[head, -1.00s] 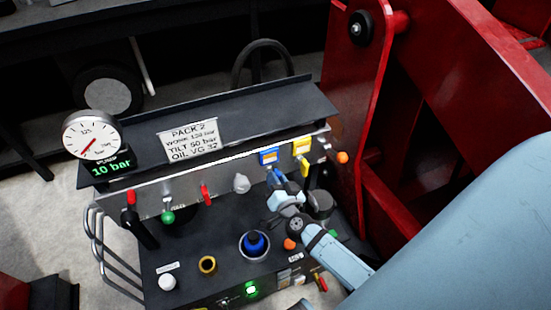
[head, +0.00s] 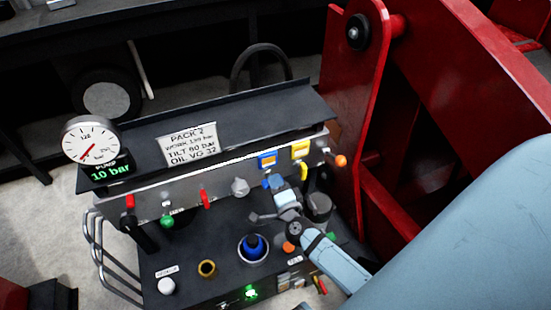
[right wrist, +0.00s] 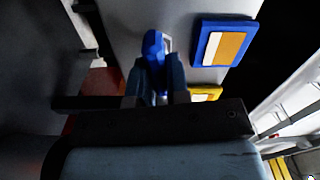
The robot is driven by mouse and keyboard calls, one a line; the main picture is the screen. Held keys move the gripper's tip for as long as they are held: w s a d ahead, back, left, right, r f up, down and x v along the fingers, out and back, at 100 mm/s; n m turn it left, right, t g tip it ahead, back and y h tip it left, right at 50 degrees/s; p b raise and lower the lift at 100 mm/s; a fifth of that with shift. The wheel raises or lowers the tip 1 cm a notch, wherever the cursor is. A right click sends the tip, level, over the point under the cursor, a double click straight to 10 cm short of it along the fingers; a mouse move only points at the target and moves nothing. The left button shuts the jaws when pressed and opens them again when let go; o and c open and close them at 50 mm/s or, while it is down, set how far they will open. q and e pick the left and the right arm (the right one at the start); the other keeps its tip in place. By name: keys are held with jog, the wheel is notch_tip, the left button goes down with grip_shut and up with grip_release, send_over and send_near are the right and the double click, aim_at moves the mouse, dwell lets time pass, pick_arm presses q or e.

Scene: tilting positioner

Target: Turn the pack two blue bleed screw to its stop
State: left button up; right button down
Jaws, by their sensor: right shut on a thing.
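The pack two panel (head: 187,193) carries a row of valves and a placard reading PACK 2 (head: 188,145). The blue bleed screw (right wrist: 153,48) shows in the right wrist view as a blue handle standing between my right gripper's fingers. My right gripper (head: 274,184) is at the panel's right part, just below a blue-framed tag, and is shut on this screw. In the right wrist view the fingers (right wrist: 154,82) lie on both sides of it. In the head view the gripper mostly hides the screw. My left gripper is not in view.
A yellow tag (head: 300,149) and yellow handle (head: 304,171) are close right of the gripper. A grey knob (head: 240,187) and red lever (head: 205,199) are to its left. The gauge (head: 91,140) display reads 10 bar. A red steel frame (head: 352,110) stands right.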

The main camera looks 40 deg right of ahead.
jog(key=shift+m, duration=0.8)
jog(key=c, duration=1.1)
grip_release()
jog(key=shift+w, duration=0.1)
jog(key=v, duration=0.7)
jog(key=shift+s, duration=0.3)
jog(key=shift+a, duration=0.1)
